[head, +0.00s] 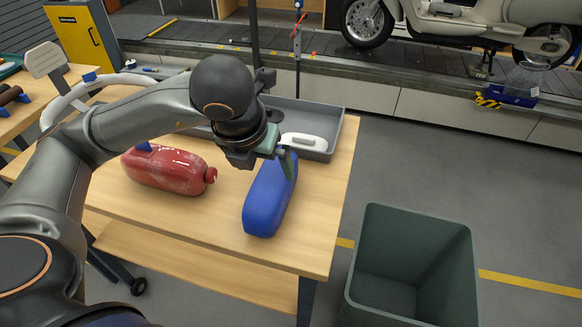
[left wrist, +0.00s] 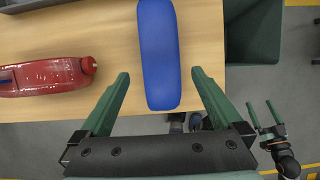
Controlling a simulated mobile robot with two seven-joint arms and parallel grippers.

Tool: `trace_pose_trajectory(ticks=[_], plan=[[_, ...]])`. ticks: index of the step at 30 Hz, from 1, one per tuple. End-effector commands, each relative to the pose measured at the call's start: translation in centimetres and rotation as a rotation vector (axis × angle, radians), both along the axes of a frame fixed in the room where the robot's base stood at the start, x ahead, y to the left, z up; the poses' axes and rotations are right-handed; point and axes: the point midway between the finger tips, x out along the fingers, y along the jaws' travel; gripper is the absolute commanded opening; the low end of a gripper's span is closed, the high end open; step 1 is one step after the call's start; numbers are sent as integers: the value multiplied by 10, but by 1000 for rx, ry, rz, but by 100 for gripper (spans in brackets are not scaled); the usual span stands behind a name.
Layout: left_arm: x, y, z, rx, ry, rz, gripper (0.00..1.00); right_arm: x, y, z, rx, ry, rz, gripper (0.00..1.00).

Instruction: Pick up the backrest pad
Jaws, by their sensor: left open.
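The backrest pad (head: 266,207) is a long, rounded blue cushion lying on the wooden table, near its right side. It also shows in the left wrist view (left wrist: 158,45), running up the middle. My left gripper (head: 278,158) is over the pad's far part in the head view and hides some of it. In the left wrist view, its green fingers (left wrist: 160,74) are spread wide, one on each side of the pad, with nothing held. My right gripper (left wrist: 260,104) shows at the right of the left wrist view, its fingers apart and empty.
A red jug (head: 172,169) lies on the table (head: 215,222) left of the pad. A grey tray (head: 327,115) with a white object (head: 304,141) is behind it. A dark green bin (head: 461,262) stands on the floor to the right. A scooter (head: 470,25) sits on the conveyor behind.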

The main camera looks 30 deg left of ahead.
Motion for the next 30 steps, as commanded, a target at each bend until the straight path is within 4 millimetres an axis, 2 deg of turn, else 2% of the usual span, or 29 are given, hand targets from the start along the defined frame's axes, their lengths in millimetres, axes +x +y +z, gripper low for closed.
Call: trace_pose_trajectory(ticks=[5,14,22,30], plan=[[3,4,-7,12,0,12,100,-5,0,-4,0,11,0,100],[22,8,-55,10,2,10,100,-16,0,-13,-2,41,1,100],[32,9,-74,9,1,9,100,-15,1,-10,-1,39,4,100],[49,11,-109,10,1,8,100,-10,1,-4,1,18,2,100]])
